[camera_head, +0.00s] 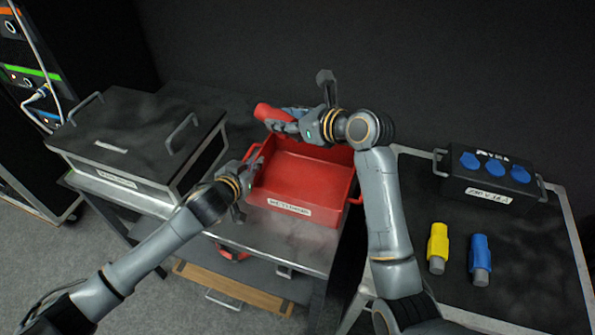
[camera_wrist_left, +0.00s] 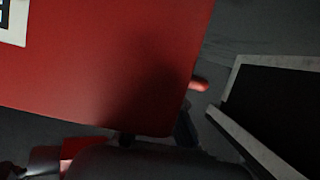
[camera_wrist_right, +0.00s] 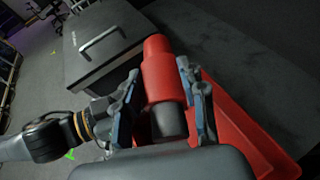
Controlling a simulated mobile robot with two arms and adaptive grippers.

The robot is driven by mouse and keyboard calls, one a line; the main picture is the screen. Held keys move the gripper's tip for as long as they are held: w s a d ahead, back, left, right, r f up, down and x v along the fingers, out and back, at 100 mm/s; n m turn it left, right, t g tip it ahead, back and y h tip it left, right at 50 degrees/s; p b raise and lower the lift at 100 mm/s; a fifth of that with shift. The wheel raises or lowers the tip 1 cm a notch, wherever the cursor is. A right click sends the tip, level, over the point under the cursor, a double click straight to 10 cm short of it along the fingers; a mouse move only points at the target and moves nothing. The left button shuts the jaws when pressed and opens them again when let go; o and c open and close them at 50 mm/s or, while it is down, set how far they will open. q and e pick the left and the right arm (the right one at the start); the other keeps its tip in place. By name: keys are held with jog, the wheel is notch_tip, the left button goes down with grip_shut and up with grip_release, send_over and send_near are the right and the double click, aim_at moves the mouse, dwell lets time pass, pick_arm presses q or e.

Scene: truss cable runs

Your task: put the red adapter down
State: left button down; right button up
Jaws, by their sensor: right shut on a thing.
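The red adapter (camera_head: 272,113) is in my right gripper (camera_head: 288,124), held above the back of the red crate (camera_head: 312,207). In the right wrist view, the adapter (camera_wrist_right: 160,72) lies between the two fingers of my right gripper (camera_wrist_right: 190,82), its dark end toward the palm. My left gripper (camera_head: 246,188) is at the crate's left side, its fingers spread. Whether it touches the crate's handle is unclear. The left wrist view is mostly filled by the crate's red wall (camera_wrist_left: 110,70).
A black lidded case (camera_head: 135,135) stands left of the crate on the metal cart (camera_head: 300,235). On the right table, a black box with blue sockets (camera_head: 495,178) stands behind a yellow adapter (camera_head: 438,245) and a blue adapter (camera_head: 480,255). The table's middle has free room.

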notch_tip(320, 180, down, 9)
dwell(0.4)
jog(key=shift+f, duration=0.55)
jog(key=o, duration=1.3)
jog(key=shift+o, duration=0.2)
pick_arm(q)
jog(key=c, duration=1.4)
grip_release()
jog(key=shift+c, duration=0.2)
pick_arm(e)
jog(key=v, duration=1.2)
jog(key=shift+r, duration=0.55)
